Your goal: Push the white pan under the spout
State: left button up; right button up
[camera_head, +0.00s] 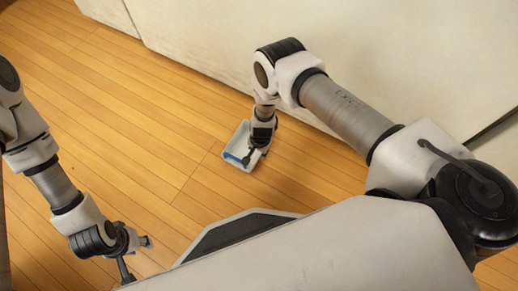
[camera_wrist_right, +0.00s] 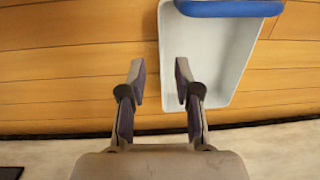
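The white pan (camera_head: 239,136) is a shallow tray with a blue bar along its near end, lying on the wooden floor close to the pale wall. It also shows in the right wrist view (camera_wrist_right: 213,50), with the blue bar (camera_wrist_right: 228,8) at the top. My right gripper (camera_wrist_right: 159,73) is open and empty. In that view, one finger overlaps the pan's left side and the other is over bare floor; I cannot tell whether it touches. In the head view my right gripper (camera_head: 251,154) partly covers the pan. My left gripper (camera_head: 138,254) is low at the left, away from the pan; its opening is unclear. No spout is visible.
A pale wall (camera_head: 200,40) runs along the back, close beyond the pan. The wooden floor (camera_head: 120,110) is clear to the left of the pan. My own body covers the lower right of the head view.

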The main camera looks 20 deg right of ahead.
jog(key=f+b, duration=0.2)
jog(key=b, duration=0.1)
jog(key=f+b, duration=0.6)
jog(key=shift+w+a, duration=0.15)
jog(key=shift+w, duration=0.1)
jog(key=shift+r, duration=0.15)
grip_shut()
